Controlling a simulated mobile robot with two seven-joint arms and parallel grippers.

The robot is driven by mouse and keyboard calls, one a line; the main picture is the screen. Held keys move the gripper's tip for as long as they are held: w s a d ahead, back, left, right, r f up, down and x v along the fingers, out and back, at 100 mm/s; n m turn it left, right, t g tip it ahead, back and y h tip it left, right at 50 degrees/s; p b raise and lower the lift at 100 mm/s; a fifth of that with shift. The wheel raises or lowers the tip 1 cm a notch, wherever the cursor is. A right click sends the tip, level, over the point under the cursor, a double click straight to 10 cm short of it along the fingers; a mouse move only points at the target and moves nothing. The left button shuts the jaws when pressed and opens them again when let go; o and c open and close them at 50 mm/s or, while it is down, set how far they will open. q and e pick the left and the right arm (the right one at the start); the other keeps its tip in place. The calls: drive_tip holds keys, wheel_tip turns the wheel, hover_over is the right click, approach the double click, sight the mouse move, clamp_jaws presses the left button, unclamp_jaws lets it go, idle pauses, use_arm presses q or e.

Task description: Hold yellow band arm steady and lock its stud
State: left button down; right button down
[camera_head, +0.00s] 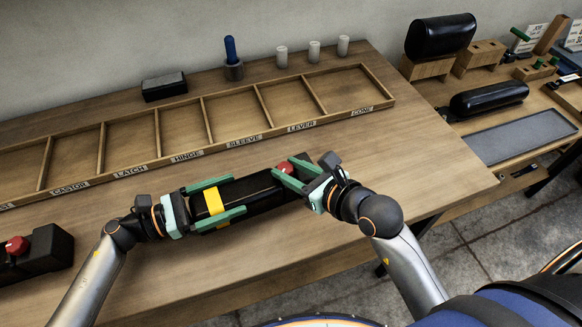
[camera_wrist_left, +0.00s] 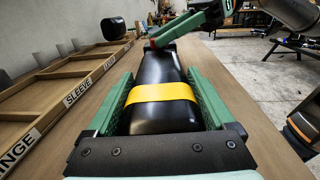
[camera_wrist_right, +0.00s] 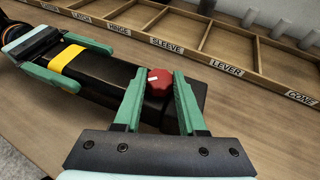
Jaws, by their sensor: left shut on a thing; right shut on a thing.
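The black arm with a yellow band (camera_head: 214,201) lies on the wooden table in front of the divided tray. My left gripper (camera_head: 215,202) is shut on the arm across its yellow-banded part; the left wrist view shows green fingers along both sides of the yellow band (camera_wrist_left: 162,93). A red stud (camera_wrist_right: 160,82) stands on top of the arm's right end; it also shows in the head view (camera_head: 285,167). My right gripper (camera_wrist_right: 160,98) has its green fingers on either side of the stud and is shut on it. The stud's lower part is hard to see.
A labelled wooden tray (camera_head: 158,131) with empty compartments lies behind. A dark block with another red knob (camera_head: 17,245) sits at the left. A blue-handled tool in a holder (camera_head: 233,60), white cups and a dark box (camera_head: 164,86) stand behind the tray. The table's front is clear.

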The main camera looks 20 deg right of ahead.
drive_tip(key=shift+f, duration=0.1)
idle(0.5)
drive_tip(key=shift+c, duration=2.3)
unclamp_jaws()
drive_tip(key=shift+h, duration=0.3)
drive_tip(key=shift+n+y, duration=0.3)
drive_tip(key=shift+y, duration=0.2)
drive_tip(key=shift+w+d+n+g+y, duration=0.1)
drive_tip(key=shift+d+n+g+y, duration=0.1)
drive_tip(key=shift+n+g+y, duration=1.05)
drive_tip(key=shift+w+d+n+g+y, duration=0.15)
drive_tip(key=shift+n+g+y, duration=0.5)
drive_tip(key=shift+n, duration=0.15)
drive_tip(key=shift+w+d+n+g+y, duration=0.1)
drive_tip(key=shift+n+g+y, duration=0.45)
drive_tip(key=shift+n, duration=0.2)
drive_tip(key=n+g+y, duration=0.1)
drive_tip(key=g, duration=0.1)
drive_tip(key=n+g+y, duration=0.1)
drive_tip(key=n, duration=0.1)
drive_tip(key=shift+w+n+g, duration=0.2)
drive_tip(key=shift+n+g, duration=0.1)
drive_tip(key=shift+g, duration=0.05)
drive_tip(key=v, duration=1.2)
